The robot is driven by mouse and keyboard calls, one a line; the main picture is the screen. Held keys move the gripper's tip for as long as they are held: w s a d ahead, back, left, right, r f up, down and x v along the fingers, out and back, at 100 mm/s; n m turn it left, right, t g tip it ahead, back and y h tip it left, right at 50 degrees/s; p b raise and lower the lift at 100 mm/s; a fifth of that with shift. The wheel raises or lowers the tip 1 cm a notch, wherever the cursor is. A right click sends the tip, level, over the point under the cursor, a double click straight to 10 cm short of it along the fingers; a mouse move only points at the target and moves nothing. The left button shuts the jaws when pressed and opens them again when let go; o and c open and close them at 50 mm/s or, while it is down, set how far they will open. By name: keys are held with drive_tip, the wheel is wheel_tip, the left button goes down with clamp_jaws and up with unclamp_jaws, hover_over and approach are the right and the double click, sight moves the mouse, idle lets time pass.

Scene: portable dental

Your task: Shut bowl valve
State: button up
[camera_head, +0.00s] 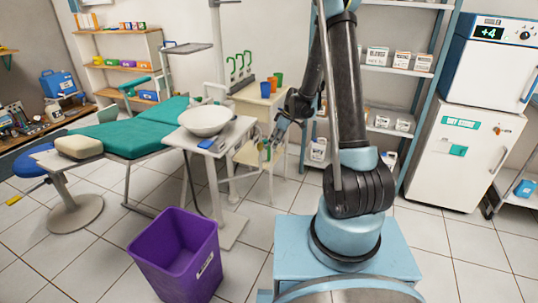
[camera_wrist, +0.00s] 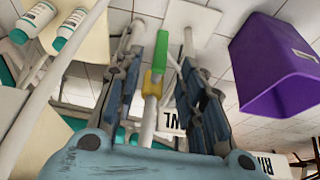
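A partly hidden white label (camera_wrist: 172,121) is beside the pipe. My gripper (camera_wrist: 148,50) is open, with one finger on each side of the valve. I cannot tell whether a finger touches the lever. In the head view my gripper (camera_head: 272,143) is right of the small white table (camera_head: 232,132) that carries the white bowl (camera_head: 205,120). The valve is small and partly hidden there.
A purple bin (camera_head: 177,255) stands on the floor in front of the table; it also shows in the wrist view (camera_wrist: 275,65). A green dental chair (camera_head: 118,139) is at left. A cart with cups (camera_head: 265,90) stands behind my gripper. Shelves and white appliances (camera_head: 462,150) are at right.

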approach(269, 161)
drive_tip(key=shift+w+a+f, duration=0.4)
drive_tip(key=shift+a+f, duration=0.2)
drive_tip(key=shift+f, duration=0.15)
drive_tip(key=shift+w+a+f, duration=0.4)
drive_tip(key=shift+a+f, duration=0.2)
drive_tip(key=shift+f, duration=0.15)
drive_tip(key=shift+w+a+f, duration=0.45)
drive_tip(key=shift+a+f, duration=0.15)
drive_tip(key=shift+f, duration=0.15)
clamp_jaws()
